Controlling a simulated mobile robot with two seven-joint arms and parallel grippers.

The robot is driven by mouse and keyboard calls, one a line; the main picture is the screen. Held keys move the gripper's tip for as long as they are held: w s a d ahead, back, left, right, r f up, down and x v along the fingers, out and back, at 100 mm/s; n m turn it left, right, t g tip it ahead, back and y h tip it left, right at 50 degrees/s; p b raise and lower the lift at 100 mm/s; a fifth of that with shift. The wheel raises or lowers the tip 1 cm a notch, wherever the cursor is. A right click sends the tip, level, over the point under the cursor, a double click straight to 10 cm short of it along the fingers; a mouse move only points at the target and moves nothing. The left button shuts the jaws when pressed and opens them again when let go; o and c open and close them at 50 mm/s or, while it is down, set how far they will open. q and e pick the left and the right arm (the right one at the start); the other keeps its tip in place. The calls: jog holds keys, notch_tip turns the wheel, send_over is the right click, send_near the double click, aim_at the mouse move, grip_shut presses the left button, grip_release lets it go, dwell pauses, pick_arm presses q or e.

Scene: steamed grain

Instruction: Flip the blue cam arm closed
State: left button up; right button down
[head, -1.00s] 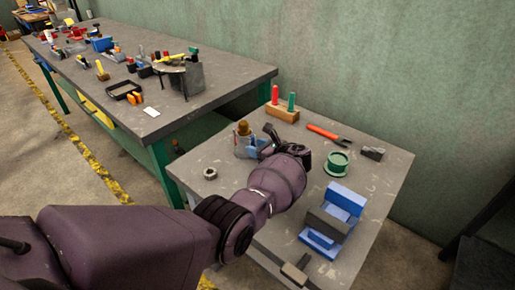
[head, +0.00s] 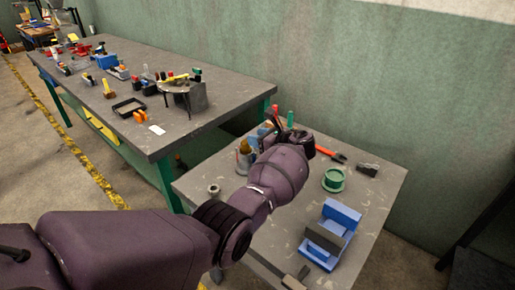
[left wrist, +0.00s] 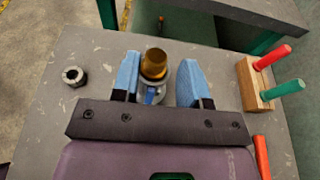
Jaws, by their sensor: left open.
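A small fixture with a brass-coloured cylinder on top (head: 244,148) stands on the small grey table, partly behind my left wrist in the head view. In the left wrist view the brass cylinder (left wrist: 153,63) stands upright between my fingers. A small blue part, apparently the cam arm (left wrist: 153,96), shows just below it, mostly hidden by my gripper body. My left gripper (left wrist: 158,80) is open, with one blue-tipped finger on each side of the fixture; I cannot tell whether either touches it. In the head view its fingers are largely hidden by my wrist. My right gripper is not in view.
A nut (left wrist: 74,76) lies left of the fixture. A wooden block (left wrist: 256,86) with red and green pegs stands right. A green spool (head: 334,179), red-handled pliers (head: 331,154), dark block (head: 367,169) and blue fixture (head: 342,216) occupy the table. The long bench (head: 180,130) is cluttered.

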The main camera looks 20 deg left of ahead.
pick_arm(q)
notch_tip(320, 180, up, 8)
jog(key=p, duration=0.1)
jog(key=shift+p, duration=0.3)
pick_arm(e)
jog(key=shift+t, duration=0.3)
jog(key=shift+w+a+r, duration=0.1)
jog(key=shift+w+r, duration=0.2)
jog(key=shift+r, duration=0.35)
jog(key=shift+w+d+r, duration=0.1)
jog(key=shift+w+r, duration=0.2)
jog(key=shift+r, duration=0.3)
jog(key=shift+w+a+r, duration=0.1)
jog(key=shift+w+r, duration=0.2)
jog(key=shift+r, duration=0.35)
pick_arm(q)
jog(key=shift+r, duration=0.1)
